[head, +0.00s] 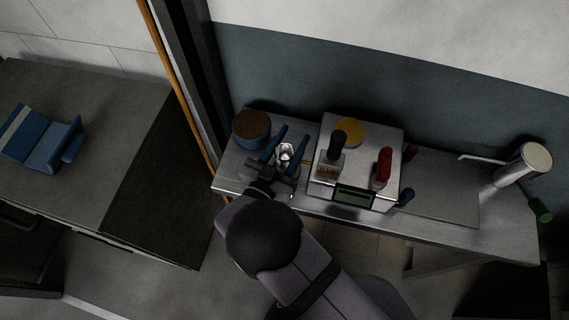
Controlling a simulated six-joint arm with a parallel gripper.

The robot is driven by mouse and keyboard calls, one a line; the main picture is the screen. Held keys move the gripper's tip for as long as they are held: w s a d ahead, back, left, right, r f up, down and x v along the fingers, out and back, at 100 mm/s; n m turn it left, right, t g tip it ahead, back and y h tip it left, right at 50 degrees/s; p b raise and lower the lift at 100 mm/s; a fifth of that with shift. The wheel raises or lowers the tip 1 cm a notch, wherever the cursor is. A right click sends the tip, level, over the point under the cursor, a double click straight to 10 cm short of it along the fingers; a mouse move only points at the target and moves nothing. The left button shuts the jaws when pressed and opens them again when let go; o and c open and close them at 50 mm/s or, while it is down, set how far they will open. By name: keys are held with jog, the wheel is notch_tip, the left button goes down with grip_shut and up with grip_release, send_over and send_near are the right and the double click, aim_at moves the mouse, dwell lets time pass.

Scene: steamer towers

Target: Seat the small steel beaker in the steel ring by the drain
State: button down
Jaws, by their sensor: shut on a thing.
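My gripper (290,138) reaches over the left part of the narrow steel counter, its two blue fingers pointing to the back wall. The small steel beaker (285,151) is a bright, shiny shape between the fingers, and they are shut on it. My arm hides part of the counter below it. I cannot tell from this view whether the beaker touches the counter. I cannot make out the steel ring or the drain.
A blue round tub (251,128) with a brown top stands close left of my gripper. A steel box (351,197) with a display, black and red handled items and a yellow disc stands close right. Further right are a flat plate (440,190) and a tilted steel cylinder (520,167).

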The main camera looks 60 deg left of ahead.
aim_at(291, 152)
jog(key=shift+f+b, duration=1.1)
jog(key=shift+f, duration=0.25)
jog(key=shift+f+b, duration=1.35)
jog(key=shift+f, duration=0.1)
dwell(1.4)
jog(key=c, duration=1)
grip_release()
notch_tip(291, 152, up, 10)
jog(key=b, duration=0.1)
jog(key=shift+b, duration=0.3)
